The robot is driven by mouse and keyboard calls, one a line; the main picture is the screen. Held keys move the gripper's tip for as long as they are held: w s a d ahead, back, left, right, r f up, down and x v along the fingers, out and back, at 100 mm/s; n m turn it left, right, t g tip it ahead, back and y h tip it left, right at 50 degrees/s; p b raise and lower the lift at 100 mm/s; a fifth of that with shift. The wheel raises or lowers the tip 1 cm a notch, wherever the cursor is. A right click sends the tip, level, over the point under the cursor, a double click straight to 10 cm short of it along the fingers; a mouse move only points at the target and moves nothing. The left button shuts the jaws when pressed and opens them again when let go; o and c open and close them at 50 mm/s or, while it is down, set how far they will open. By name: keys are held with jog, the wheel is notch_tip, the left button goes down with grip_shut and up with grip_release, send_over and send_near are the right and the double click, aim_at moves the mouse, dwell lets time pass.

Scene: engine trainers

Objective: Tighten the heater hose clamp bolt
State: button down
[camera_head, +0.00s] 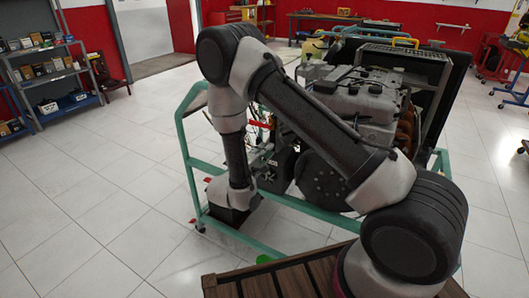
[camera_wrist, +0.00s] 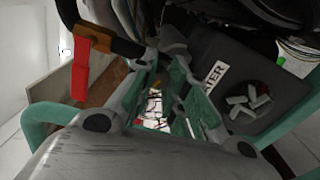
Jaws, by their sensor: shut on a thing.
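My gripper (camera_wrist: 165,62) fills the middle of the wrist view. Its two grey fingers converge and are shut on a small part between their tips. That part is mostly hidden, and I cannot tell whether it is the clamp bolt. A dark box (camera_wrist: 225,75) with a white label ending in "TER" lies to the right of the fingers. The engine (camera_head: 365,95) stands on a teal frame in the head view. My arm reaches over it and down its left side. The gripper tips are hidden there, and I cannot make out the heater hose clamp.
A red flag-like piece (camera_wrist: 80,68) and an orange-brown part (camera_wrist: 97,38) are close left of the fingers. The teal frame (camera_head: 188,158) surrounds the engine. A slatted wooden top (camera_head: 285,280) is at the bottom. Open tiled floor (camera_head: 110,200) lies to the left.

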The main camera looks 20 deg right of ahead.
jog(key=m, duration=1.3)
jog(key=shift+s+d+f, duration=0.1)
jog(key=shift+s+f, duration=0.05)
jog(key=shift+f, duration=0.1)
dwell(0.4)
jog(key=c, duration=1.4)
grip_release()
jog(key=shift+r, duration=0.1)
jog(key=v, duration=1.2)
